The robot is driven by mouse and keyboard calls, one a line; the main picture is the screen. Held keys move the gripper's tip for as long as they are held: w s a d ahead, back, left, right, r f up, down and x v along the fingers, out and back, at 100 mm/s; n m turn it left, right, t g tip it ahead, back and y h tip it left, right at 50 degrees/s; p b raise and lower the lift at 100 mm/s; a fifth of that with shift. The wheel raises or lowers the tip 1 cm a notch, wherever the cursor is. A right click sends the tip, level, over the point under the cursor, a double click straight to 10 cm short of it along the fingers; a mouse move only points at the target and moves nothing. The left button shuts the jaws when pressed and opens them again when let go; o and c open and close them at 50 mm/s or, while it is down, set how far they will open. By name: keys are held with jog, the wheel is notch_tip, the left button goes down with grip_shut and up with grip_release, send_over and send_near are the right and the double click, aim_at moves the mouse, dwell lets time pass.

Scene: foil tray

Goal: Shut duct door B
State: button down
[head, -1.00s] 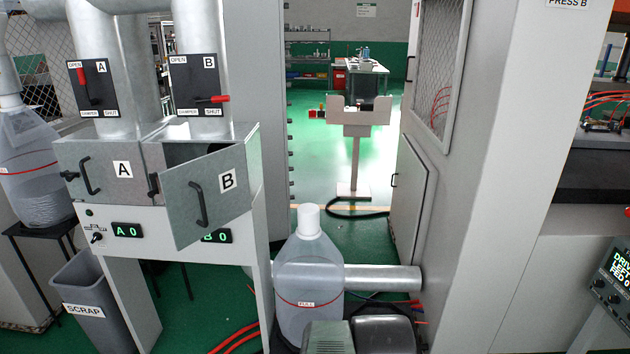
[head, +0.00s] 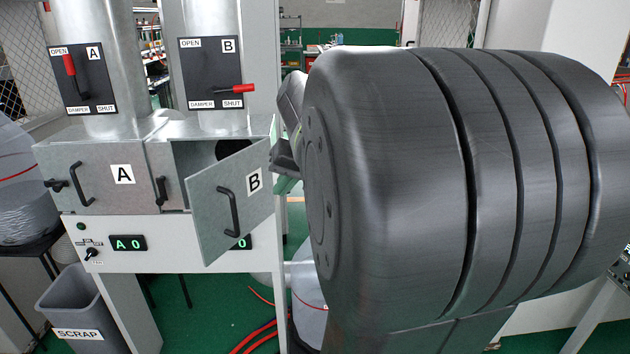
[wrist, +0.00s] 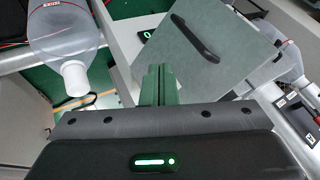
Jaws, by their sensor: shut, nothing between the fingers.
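Duct door B (head: 205,205) is a grey metal panel with a black handle (head: 233,212) and a "B" label. It stands ajar, its left edge swung out toward me and the dark duct opening (head: 190,155) showing behind it. The door also shows in the wrist view (wrist: 215,75), ahead of the fingers with its handle (wrist: 195,37) visible. My gripper (wrist: 157,84) is shut and empty, its green fingers pointing toward the door. In the head view its tip (head: 285,184) is just right of the door's right edge, partly hidden by my arm. I cannot tell whether it touches.
Door A (head: 100,190) is closed to the left. Damper lever A (head: 69,65) is up at OPEN; lever B (head: 235,88) lies sideways near SHUT. A scrap bin (head: 80,315) stands below. A clear bottle (wrist: 73,45) is left in the wrist view. My arm blocks the right.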

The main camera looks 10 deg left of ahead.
jog(key=w+a+f+p, duration=0.1)
jog(key=a+f, duration=0.7)
jog(key=a, duration=0.1)
jog(key=shift+w+p, duration=0.15)
jog(key=shift+p, duration=0.2)
jog(key=shift+a+r, duration=0.1)
jog(key=shift+a, duration=0.05)
